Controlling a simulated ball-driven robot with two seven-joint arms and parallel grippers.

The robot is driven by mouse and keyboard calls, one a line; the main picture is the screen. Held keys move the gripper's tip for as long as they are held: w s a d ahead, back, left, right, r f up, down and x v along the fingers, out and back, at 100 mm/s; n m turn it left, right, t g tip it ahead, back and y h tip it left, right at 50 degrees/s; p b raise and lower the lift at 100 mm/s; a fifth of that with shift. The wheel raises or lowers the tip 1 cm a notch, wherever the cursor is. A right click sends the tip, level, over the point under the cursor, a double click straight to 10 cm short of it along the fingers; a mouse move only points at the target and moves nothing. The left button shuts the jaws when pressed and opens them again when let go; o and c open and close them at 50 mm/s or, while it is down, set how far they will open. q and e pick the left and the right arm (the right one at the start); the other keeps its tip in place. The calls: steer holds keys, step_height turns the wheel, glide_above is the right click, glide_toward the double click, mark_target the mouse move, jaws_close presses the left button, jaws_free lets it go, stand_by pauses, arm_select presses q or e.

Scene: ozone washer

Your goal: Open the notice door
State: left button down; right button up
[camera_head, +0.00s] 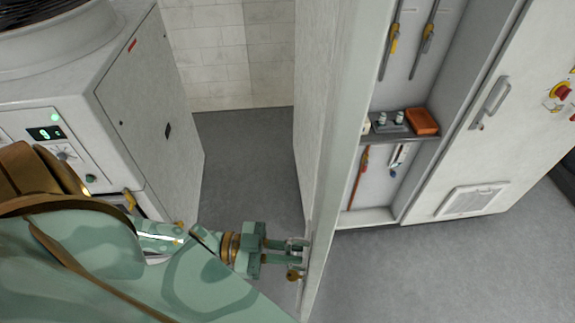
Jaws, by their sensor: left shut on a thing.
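The notice door (318,110) is a tall pale panel seen nearly edge-on in the head view. It stands swung out from a cabinet whose inside (376,187) shows to its right. My left gripper (301,246) is at the lower part of the door's left face, near its front edge. Its fingers are shut on what looks like the door's handle, which they mostly hide. A small brass knob with a key-like shape (294,275) sits just below the fingers. My right gripper is not in view.
Inside the cabinet, tools hang above a shelf (400,138) with an orange box (421,121). A closed white cabinet (478,160) with a handle stands right. A grey machine (150,100) stands left. Grey floor (430,280) is clear in front.

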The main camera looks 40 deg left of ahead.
arm_select(q)
steer(key=shift+s+f, duration=0.1)
steer(key=shift+f, duration=0.05)
steer(key=c, duration=1.5)
jaws_free()
steer(key=shift+a, duration=0.1)
steer(key=b+v, duration=0.2)
steer(key=v, duration=1.4)
steer(key=shift+a+b, duration=0.15)
steer(key=shift+b, duration=0.2)
